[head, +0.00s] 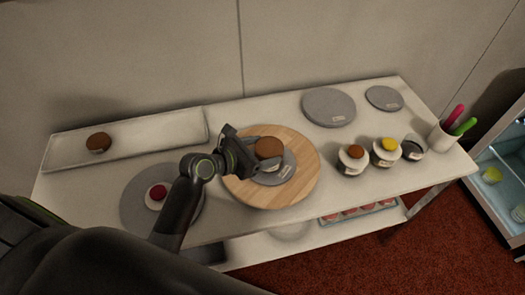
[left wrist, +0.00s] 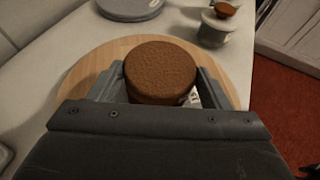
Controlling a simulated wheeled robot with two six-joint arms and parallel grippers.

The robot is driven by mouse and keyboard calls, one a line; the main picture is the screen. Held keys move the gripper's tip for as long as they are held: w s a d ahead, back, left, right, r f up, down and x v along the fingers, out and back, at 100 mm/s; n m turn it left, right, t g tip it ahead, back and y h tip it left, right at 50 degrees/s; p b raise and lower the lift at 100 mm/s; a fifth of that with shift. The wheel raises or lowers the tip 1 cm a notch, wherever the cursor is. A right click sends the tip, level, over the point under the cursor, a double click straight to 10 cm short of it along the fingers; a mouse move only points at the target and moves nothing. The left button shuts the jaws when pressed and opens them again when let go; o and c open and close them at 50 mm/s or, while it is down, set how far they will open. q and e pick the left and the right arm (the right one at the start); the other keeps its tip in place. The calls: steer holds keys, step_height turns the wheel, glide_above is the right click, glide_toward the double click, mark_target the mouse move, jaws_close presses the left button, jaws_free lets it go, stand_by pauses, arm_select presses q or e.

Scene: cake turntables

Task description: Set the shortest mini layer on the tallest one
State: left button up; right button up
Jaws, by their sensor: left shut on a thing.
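My left gripper (head: 250,152) is over the wooden round board and shut on a brown mini layer (head: 269,148). In the left wrist view the brown layer (left wrist: 160,70) sits between the two fingers, its top level. A grey labelled disc (head: 287,170) lies under it on the board; whether the layer touches the disc I cannot tell. Another brown layer (head: 98,141) sits on the white tray at the left. A red-topped piece (head: 158,192) is on the grey turntable at the left. I cannot compare the layers' heights surely. My right gripper is not in view.
The wooden board (head: 306,165) stands mid-table. Small pots with orange (head: 355,152) and yellow (head: 389,144) tops stand right of it. Grey discs (head: 329,107) lie behind. A white cup (head: 441,138) with colored handles stands at the right end. The white tray (head: 165,135) is back left.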

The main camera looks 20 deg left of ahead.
arm_select(q)
steer(key=shift+f, duration=0.15)
steer(key=o, duration=1)
steer(key=shift+c, duration=0.2)
steer(key=v, duration=1.2)
